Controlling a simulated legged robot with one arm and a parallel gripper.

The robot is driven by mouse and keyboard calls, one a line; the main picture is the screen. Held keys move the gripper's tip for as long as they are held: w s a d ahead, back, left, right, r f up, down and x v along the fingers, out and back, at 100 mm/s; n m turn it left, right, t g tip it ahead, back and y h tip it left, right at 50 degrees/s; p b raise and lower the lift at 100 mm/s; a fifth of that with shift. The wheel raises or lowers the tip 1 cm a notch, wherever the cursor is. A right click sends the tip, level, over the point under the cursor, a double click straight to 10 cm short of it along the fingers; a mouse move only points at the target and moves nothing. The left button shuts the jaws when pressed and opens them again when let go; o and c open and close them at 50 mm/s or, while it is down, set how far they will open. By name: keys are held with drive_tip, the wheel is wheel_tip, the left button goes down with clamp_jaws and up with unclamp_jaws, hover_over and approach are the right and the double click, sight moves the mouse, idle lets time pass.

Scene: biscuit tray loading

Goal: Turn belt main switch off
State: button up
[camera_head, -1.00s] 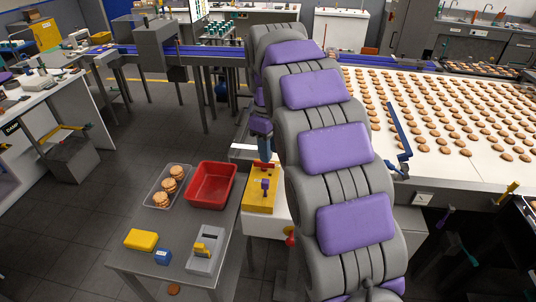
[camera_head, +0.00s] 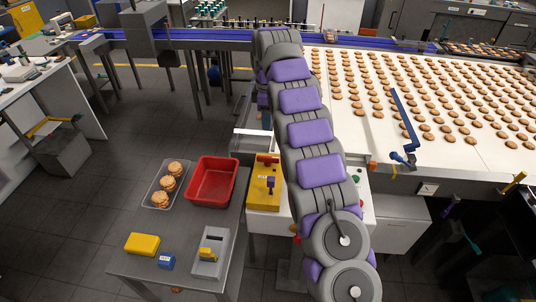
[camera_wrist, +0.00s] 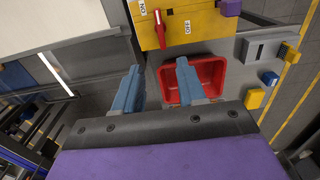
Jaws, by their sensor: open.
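A yellow switch box (camera_head: 262,196) stands just right of the grey side table in the head view, partly hidden by my arm. It carries a red lever (camera_head: 267,159) at its far end and a purple part (camera_head: 270,183). In the wrist view the yellow box (camera_wrist: 208,28) is at the top, with the red lever (camera_wrist: 160,30) between the labels ON and OFF. My gripper (camera_wrist: 158,76) is open and empty, its blue fingers apart from the lever and pointing towards the box. My arm hides the gripper in the head view.
The side table (camera_head: 207,236) holds a red bin (camera_head: 190,199), a clear tray of biscuits (camera_head: 151,202), a yellow block (camera_head: 142,244), a blue block (camera_head: 166,262) and a grey device (camera_head: 212,262). The biscuit belt (camera_head: 462,160) lies right of my arm. Floor at left is mostly clear.

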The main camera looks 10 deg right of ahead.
sight(268, 160)
wheel_tip(268, 160, down, 17)
drive_tip(key=b, duration=0.3)
drive_tip(key=shift+r, duration=0.15)
drive_tip(key=shift+c, duration=0.2)
clamp_jaws()
idle(0.3)
